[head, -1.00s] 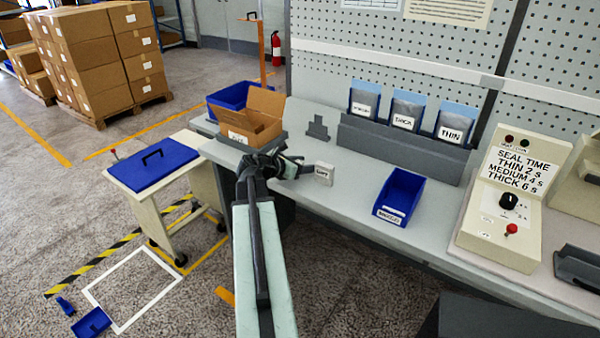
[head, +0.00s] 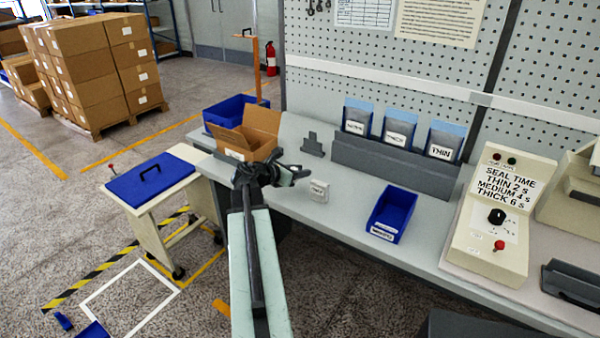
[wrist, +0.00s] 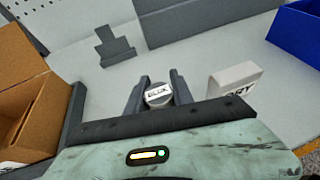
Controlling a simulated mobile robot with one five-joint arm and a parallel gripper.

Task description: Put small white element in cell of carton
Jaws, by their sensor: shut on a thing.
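My gripper (wrist: 158,92) is shut on a small round grey element with a white label (wrist: 158,97), which sits between its two dark fingers. In the head view my gripper (head: 297,173) is over the bench, just right of the carton; the element cannot be made out there. The open brown carton (head: 262,128) stands on the bench with its flaps up. Its side also shows at the left edge of the wrist view (wrist: 40,115). The cells inside it are hidden. A small white labelled block (head: 319,190) stands on the bench right of my gripper, also in the wrist view (wrist: 233,80).
A blue bin (head: 393,214) stands right of the white block. A grey stepped piece (head: 313,146) is behind my gripper. A grey rack (head: 395,163) holds labelled pouches at the back. A blue crate (head: 222,112) is behind the carton. The sealing box (head: 497,222) is far right.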

